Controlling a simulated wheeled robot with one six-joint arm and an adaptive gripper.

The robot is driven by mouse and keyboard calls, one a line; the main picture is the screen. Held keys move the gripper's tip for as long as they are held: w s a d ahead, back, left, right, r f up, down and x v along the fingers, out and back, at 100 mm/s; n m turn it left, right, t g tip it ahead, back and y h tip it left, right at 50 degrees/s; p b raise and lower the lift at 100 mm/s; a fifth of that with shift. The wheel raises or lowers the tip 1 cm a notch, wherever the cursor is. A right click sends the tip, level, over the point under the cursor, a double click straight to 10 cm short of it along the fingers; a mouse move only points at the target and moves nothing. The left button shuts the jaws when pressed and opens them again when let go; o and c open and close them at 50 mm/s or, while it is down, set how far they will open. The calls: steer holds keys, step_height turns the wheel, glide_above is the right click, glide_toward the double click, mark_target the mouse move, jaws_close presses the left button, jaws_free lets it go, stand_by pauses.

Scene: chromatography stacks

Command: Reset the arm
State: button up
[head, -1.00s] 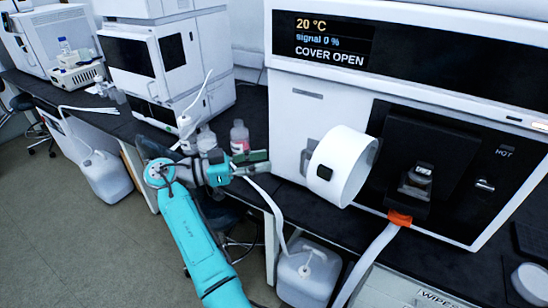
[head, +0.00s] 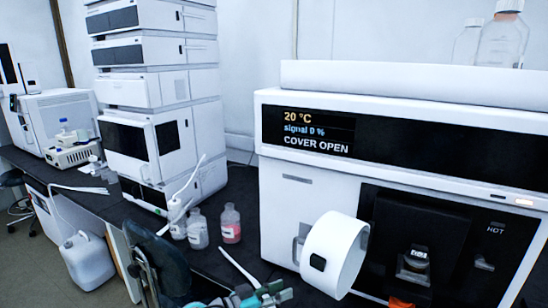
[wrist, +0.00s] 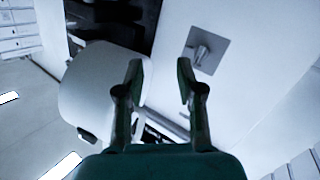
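My gripper (wrist: 159,85) is open in the wrist view, its two dark green fingers apart with nothing between them. In the head view my gripper (head: 272,292) shows only at the bottom edge, cut off by the frame. It lies left of the white round cover (head: 334,250) of the large instrument. The cover also shows in the wrist view (wrist: 92,90), just left of the fingers. The instrument's display (head: 308,131) reads 20 °C, signal 0 % and COVER OPEN. A vial (head: 413,262) sits in the dark recess marked HOT.
Reagent bottles (head: 230,223) stand on the dark bench left of the instrument. A stacked chromatography unit (head: 150,148) is behind them. Large bottles (head: 500,42) stand at the top right.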

steer(key=s+d+f+n+t+y, duration=0.1)
steer(key=s+d+f+n+y, duration=0.2)
steer(key=f, duration=0.4)
steer(key=s+d+f+n+y, duration=0.1)
steer(key=s+d+f, duration=0.1)
steer(key=d+f, duration=0.35)
steer(key=s+d+f+n+t+y, duration=0.1)
steer(key=s+d+f+n+y, duration=0.15)
steer(key=f, duration=0.55)
steer(key=s+d+f+n+y, duration=0.2)
steer(key=s+f, duration=0.2)
steer(key=s, duration=0.4)
steer(key=s+d+f+n+y, duration=0.25)
steer(key=s+f, duration=0.25)
steer(key=s, duration=0.3)
steer(key=s+d+r+t+y, duration=0.1)
steer(key=s+r+y, duration=0.15)
steer(key=s, duration=0.65)
steer(key=s+r+y, duration=0.1)
steer(key=s+r, duration=0.3)
steer(key=s, duration=0.6)
steer(key=s+r+m+t, duration=0.1)
steer(key=s+r, duration=0.4)
steer(key=r, duration=0.4)
steer(key=s+r+m+t, duration=0.1)
steer(key=s+r+t, duration=0.1)
steer(key=s+r, duration=0.3)
step_height(320, 180, up, 4)
steer(key=shift+d+r, duration=0.1)
steer(key=shift+d, duration=0.35)
